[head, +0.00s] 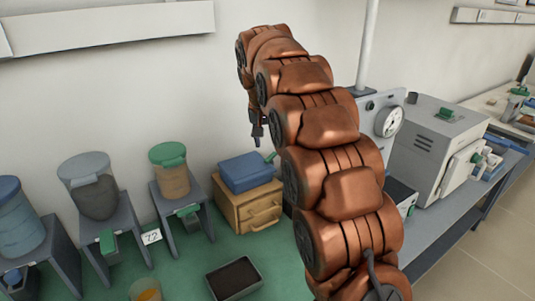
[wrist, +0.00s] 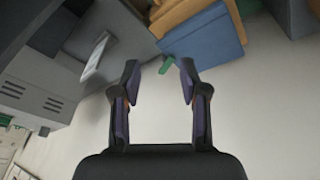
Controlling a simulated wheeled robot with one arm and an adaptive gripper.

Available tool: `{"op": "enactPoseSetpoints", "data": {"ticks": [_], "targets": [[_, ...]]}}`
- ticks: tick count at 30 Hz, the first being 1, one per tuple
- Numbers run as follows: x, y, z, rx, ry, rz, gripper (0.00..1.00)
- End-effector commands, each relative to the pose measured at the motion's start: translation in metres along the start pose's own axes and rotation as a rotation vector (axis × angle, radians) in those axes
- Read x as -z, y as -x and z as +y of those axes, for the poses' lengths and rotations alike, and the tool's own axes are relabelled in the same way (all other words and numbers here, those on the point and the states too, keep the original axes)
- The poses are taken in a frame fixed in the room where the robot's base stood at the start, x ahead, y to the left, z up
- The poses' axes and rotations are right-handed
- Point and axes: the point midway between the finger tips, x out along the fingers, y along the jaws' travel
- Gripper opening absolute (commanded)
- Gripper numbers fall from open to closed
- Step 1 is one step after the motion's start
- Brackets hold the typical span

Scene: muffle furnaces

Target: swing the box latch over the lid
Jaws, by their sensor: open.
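A blue box (head: 247,172) stands on a wooden drawer unit (head: 250,206) against the wall; it also shows upside down at the top of the wrist view (wrist: 207,42). Its small green latch (head: 271,157) sticks out at the box's right edge. In the wrist view the green latch (wrist: 167,64) appears between my fingertips, beyond them. My gripper (wrist: 159,68) is open and empty. In the head view my gripper (head: 257,130) hangs above the box, small and partly hidden by my arm. I cannot tell the exact gap to the latch.
Several lidded tubs, one with a green lid (head: 168,153), stand on grey stands at the left. A dark tray (head: 234,278) lies on the green surface. The wall is close behind.

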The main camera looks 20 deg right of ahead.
Motion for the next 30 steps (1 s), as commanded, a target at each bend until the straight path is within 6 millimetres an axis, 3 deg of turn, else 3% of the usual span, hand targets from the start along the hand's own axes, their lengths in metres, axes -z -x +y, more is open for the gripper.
{"op": "enactPoseSetpoints", "data": {"ticks": [3,12,18,30], "targets": [[0.03,-0.013,0.004,-0.049,-0.103,0.031,0.44],[0.081,-0.06,-0.006,-0.102,-0.312,0.091,0.44],[0.094,-0.089,-0.019,-0.092,-0.405,0.104,0.44],[0.099,-0.116,-0.023,-0.082,-0.448,0.103,0.44]]}}
